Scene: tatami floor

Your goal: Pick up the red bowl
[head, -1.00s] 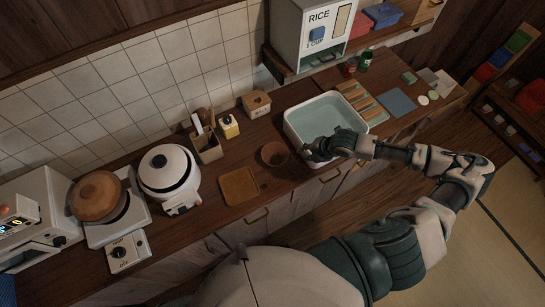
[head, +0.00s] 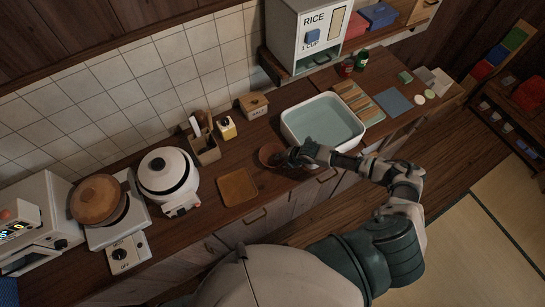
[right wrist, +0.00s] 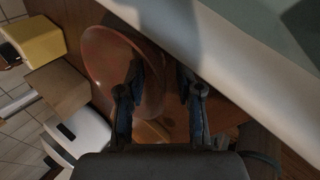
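The red bowl (head: 267,151) sits on the wooden counter in front of the white sink basin, partly covered by my right gripper (head: 282,158) in the head view. In the right wrist view the reddish-brown bowl (right wrist: 105,62) lies tilted by the camera angle. My right gripper (right wrist: 158,78) has its two fingers apart there. One finger overlaps the bowl's inside and the other is beyond its right edge, so the rim appears between them. I cannot tell whether either finger touches it. My left gripper is not in view.
The white basin (head: 290,131) of water stands close to the gripper. A brown board (head: 238,188), a rice cooker (head: 165,165), a utensil holder (head: 207,153), a yellow container (head: 227,128) and a wooden salt box (head: 254,105) stand nearby. Some bare counter lies around the bowl.

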